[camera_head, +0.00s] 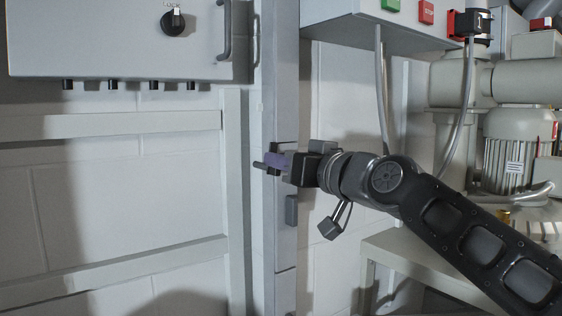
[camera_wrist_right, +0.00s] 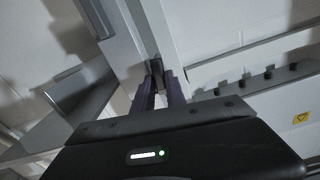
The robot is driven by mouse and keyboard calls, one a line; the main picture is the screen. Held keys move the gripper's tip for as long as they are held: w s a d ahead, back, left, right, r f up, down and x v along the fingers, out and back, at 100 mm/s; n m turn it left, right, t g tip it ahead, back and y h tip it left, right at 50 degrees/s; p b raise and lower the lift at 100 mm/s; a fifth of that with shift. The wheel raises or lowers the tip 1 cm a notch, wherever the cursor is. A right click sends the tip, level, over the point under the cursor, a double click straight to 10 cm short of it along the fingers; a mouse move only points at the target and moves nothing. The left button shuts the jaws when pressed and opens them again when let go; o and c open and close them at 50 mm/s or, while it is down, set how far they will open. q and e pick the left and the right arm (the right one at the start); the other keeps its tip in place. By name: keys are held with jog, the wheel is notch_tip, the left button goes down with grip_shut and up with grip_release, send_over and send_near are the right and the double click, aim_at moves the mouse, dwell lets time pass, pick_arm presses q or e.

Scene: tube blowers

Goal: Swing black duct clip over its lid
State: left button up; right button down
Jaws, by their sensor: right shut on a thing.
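A tall grey duct (camera_head: 284,90) runs vertically in the middle of the head view, in front of the white wall. My right gripper (camera_head: 270,163) reaches across it from the right, with purple-grey fingers. In the right wrist view, the fingers (camera_wrist_right: 160,88) are close together on a small black clip (camera_wrist_right: 155,65) at the duct's edge. The fingers hide part of the clip, and I cannot tell how far it is turned. A dark grey piece (camera_head: 291,210) sits on the duct below the gripper. My left gripper is not in view.
A grey cabinet (camera_head: 110,40) with a black lock knob hangs at upper left. A control box (camera_head: 360,22) with green and red buttons and hanging cables (camera_head: 381,100) is above my right arm. Motors and pipes (camera_head: 515,150) stand at right above a bench.

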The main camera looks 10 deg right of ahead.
jog(key=m, duration=0.5)
jog(key=d+f+m+p, duration=0.1)
jog(key=m, duration=0.5)
jog(key=f+m, duration=0.1)
jog(key=m, duration=0.4)
jog(key=shift+w+d+p, duration=0.3)
jog(key=shift+p, duration=0.05)
jog(key=shift+m, duration=0.3)
jog(key=c, duration=1.4)
grip_release()
jog(key=shift+c, duration=0.2)
jog(key=b+v, duration=0.2)
jog(key=v, duration=0.5)
jog(key=shift+s, duration=0.35)
